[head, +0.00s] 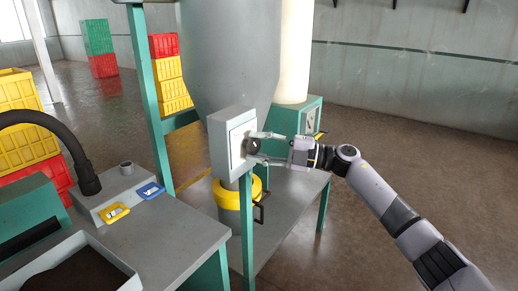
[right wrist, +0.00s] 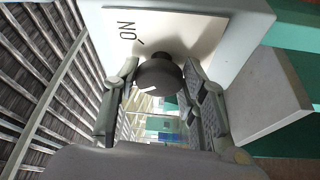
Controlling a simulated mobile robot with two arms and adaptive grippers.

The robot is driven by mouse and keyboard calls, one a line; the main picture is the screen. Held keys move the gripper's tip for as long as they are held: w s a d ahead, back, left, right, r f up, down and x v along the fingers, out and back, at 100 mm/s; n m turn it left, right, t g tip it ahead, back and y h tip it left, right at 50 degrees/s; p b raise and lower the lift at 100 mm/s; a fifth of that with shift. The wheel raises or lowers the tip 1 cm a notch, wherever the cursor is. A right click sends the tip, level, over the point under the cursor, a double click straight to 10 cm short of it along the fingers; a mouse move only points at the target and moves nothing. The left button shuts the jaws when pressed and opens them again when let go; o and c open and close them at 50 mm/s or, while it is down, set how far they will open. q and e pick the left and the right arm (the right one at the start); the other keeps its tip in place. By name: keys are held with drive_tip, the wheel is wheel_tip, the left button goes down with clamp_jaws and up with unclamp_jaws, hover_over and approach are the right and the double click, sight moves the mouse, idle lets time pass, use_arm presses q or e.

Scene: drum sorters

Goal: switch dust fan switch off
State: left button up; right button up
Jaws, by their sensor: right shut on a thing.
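The dust fan switch is a grey box (head: 230,143) on a green post, with a pale front plate and a dark round knob (head: 252,146). In the right wrist view the plate (right wrist: 165,32) carries the word "ON", and the knob (right wrist: 160,75) has a white mark on it. My right gripper (head: 262,148) reaches in from the right and is shut on the knob. In the right wrist view its two fingers (right wrist: 160,95) lie on either side of the knob. My left gripper is not in view.
A grey hopper (head: 232,55) stands behind the switch box, above a yellow-banded drum (head: 228,195). A green box (head: 303,118) with a dial stands behind my right gripper. A grey bench (head: 165,235) with yellow and blue switches is at left. Floor at right is clear.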

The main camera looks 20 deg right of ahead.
drive_tip(key=shift+n+h, duration=0.3)
drive_tip(key=shift+n, duration=0.7)
drive_tip(key=o, duration=1.2)
drive_tip(key=shift+g, duration=0.3)
drive_tip(key=shift+r, duration=0.1)
drive_tip(key=v, duration=1.2)
